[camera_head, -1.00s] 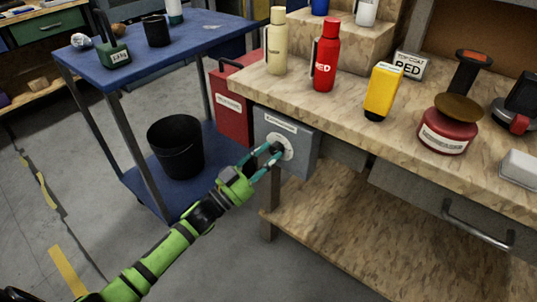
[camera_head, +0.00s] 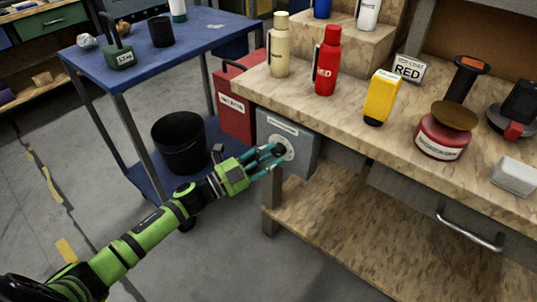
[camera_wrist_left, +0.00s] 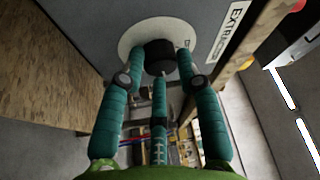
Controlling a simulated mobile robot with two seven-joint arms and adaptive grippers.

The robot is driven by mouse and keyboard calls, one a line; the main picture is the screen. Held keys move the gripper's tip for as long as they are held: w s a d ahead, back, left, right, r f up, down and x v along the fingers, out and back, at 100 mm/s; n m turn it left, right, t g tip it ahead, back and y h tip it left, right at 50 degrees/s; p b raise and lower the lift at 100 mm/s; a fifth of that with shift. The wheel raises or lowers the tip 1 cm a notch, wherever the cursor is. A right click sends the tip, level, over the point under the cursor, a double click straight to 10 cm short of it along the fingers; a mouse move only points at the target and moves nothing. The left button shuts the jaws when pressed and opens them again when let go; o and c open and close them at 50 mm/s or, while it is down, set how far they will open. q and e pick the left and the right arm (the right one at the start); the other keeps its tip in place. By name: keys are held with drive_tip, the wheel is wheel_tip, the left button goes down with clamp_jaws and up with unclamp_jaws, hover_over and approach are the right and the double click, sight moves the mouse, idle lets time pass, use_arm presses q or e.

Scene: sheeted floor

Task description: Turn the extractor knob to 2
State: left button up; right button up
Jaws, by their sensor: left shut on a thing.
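The extractor box (camera_head: 303,150) is a grey box on the left end of the workbench, under its top. Its face carries a round white dial plate (camera_wrist_left: 130,38) and a black knob (camera_wrist_left: 160,58). My left gripper (camera_head: 279,153) reaches in from the left; its teal fingers are closed around the knob. In the left wrist view two fingers stand at the knob's sides and one below it, partly hiding it. Part of the "EXTR..." label (camera_wrist_left: 229,27) shows there. I cannot read the knob's setting. My right gripper is not in view.
A red box (camera_head: 237,103) stands left of the extractor box. A blue cart (camera_head: 185,62) with a black bin (camera_head: 180,142) is at the left. Bottles, including a red one (camera_head: 327,65), stand on the workbench above. A lower wooden shelf (camera_head: 340,220) lies below.

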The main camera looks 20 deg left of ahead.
use_arm(q)
drive_tip(key=shift+w+r, duration=0.1)
drive_tip(key=shift+r, duration=0.25)
drive_tip(key=o, duration=1.1)
drive_tip(key=shift+f, duration=0.15)
drive_tip(key=shift+f, duration=0.1)
drive_tip(key=shift+s+a+f, duration=0.1)
drive_tip(key=shift+s+a, duration=0.15)
drive_tip(key=shift+s, duration=0.05)
drive_tip(key=v, duration=1.1)
drive_tip(key=shift+s+a, duration=0.1)
drive_tip(key=shift+s, duration=0.05)
